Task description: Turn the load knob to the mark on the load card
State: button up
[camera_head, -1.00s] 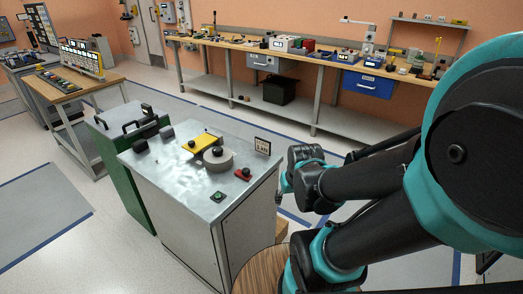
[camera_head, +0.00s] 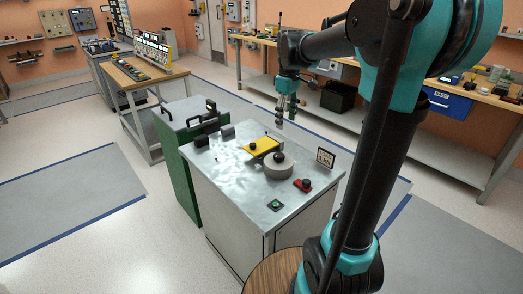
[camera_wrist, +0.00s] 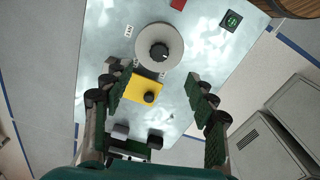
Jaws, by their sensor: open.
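The load card (camera_head: 325,158) stands upright at the right edge of the metal cabinet top; its print is too small to read surely. A round grey dial with a black knob (camera_head: 279,157) sits near the middle of the top, and shows in the wrist view (camera_wrist: 160,51). Beside it is a yellow plate (camera_head: 262,146) with another black knob (camera_wrist: 149,97). A red block (camera_head: 303,186) also bears a black knob. I cannot tell which is the load knob. My gripper (camera_head: 286,118) is open and empty above the cabinet, its fingers pointing down, apart from the knobs.
A green square button (camera_head: 275,205) sits at the cabinet's front corner. Black handles (camera_head: 203,120) and a green cabinet (camera_head: 180,165) adjoin on the left. A long workbench (camera_head: 470,98) with tools runs behind. The floor at left is clear.

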aim_at(279, 155)
jog(key=shift+n, duration=0.4)
jog(key=f, duration=0.5)
jog(key=w+a+f, duration=0.1)
jog(key=f, duration=1)
jog(key=shift+w+a+f, duration=0.1)
jog(key=shift+w+a, duration=0.1)
jog(key=shift+a, duration=0.05)
jog(key=c, duration=1.2)
jog(key=shift+o, duration=0.2)
